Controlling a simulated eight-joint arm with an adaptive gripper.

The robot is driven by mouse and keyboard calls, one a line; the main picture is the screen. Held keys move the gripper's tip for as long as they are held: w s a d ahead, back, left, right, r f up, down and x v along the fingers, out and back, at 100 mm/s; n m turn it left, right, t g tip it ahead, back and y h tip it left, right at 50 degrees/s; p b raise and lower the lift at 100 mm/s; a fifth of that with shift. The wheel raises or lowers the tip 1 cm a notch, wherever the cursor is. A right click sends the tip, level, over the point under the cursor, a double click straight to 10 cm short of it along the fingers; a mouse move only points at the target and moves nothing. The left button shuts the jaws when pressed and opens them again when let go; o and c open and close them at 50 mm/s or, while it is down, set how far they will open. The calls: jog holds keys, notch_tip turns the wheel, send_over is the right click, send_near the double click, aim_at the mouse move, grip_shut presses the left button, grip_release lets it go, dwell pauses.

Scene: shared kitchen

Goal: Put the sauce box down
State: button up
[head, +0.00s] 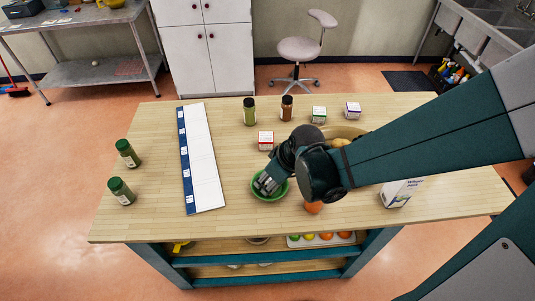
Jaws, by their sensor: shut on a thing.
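My gripper (266,184) reaches in from the right and points down and left at the green bowl (283,191). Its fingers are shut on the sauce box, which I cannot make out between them. The fingertips overlap the bowl in the picture; I cannot tell whether they are inside it or above it. A small red-and-white box (265,140) stands just behind the gripper. A green-and-white box (319,114) and a purple-and-white box (352,110) stand farther back. I cannot read their labels.
A long white-and-blue board (202,160) lies left of the bowl. Two green-capped jars (127,153) (120,191) stand at the left edge, and two spice jars (249,112) (287,108) at the back. A milk carton (400,192) is at right. Wooden tabletop (235,220) is clear in front.

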jog(key=shift+f, duration=0.15)
jog(key=o, duration=0.7)
jog(key=shift+r, duration=0.25)
jog(key=p+v, duration=0.2)
jog(key=v, duration=1)
dwell(0.5)
jog(key=shift+f, duration=0.1)
dwell(0.6)
